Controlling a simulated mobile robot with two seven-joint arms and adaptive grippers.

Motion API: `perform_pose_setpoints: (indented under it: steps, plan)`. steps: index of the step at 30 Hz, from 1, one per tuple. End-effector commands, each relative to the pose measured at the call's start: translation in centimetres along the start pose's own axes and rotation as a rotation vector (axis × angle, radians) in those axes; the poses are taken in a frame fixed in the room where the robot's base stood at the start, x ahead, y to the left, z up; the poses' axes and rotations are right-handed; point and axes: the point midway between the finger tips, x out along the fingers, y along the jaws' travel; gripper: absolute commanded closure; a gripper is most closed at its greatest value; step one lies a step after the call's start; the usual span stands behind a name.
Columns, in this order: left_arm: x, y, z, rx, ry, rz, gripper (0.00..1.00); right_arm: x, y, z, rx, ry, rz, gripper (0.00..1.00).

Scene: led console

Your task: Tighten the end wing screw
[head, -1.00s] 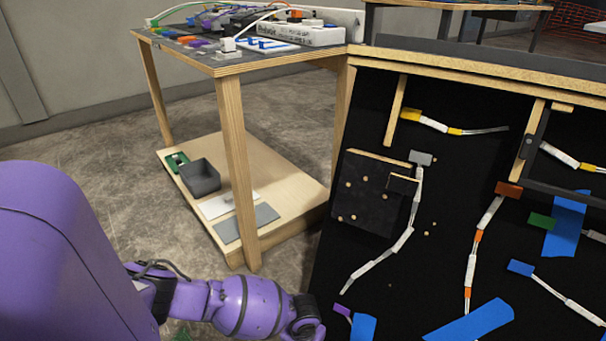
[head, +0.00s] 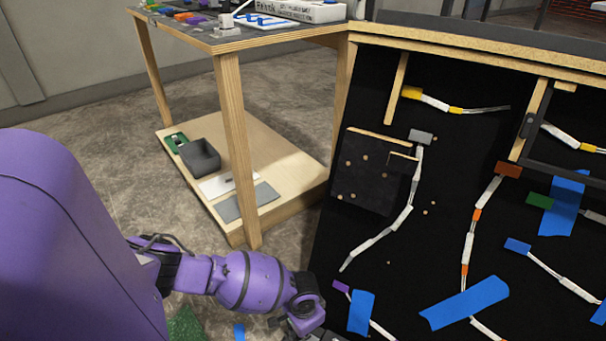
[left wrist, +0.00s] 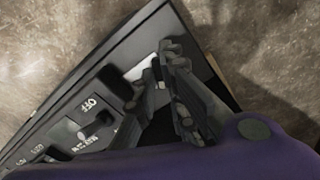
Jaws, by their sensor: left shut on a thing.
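My left gripper (left wrist: 157,72) is over a dark console panel (left wrist: 75,92) in the left wrist view. Its two dark fingers are close together around a small dark piece, which I take to be the end wing screw; the fingers hide most of it. A black switch lever (left wrist: 97,127) beside white "OFF" lettering is on the panel left of the fingers. In the head view the left gripper (head: 303,328) is at the bottom edge, partly cut off, and the screw cannot be made out there. My right gripper is in neither view.
A black wiring board (head: 400,270) with taped cables stands right of my left arm in the head view. A wooden table (head: 229,110) stands behind, with a grey bin (head: 200,158) on its lower shelf.

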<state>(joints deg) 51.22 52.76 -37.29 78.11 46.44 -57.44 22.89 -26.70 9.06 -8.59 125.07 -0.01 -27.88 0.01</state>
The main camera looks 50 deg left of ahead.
Motion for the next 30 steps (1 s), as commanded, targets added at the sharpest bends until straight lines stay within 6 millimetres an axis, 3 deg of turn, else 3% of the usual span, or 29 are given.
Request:
perform_pose_setpoints:
  steps: [10,22,30]
  plan:
    - [0.05,-0.01,-0.05,0.385,0.001,0.0,1.0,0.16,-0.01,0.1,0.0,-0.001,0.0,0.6]
    - [0.05,0.01,-0.04,0.46,0.001,0.0,1.0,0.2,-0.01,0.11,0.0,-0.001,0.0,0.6]
    - [0.17,-0.03,-0.01,0.801,0.0,-0.001,1.0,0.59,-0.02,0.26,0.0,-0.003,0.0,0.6]
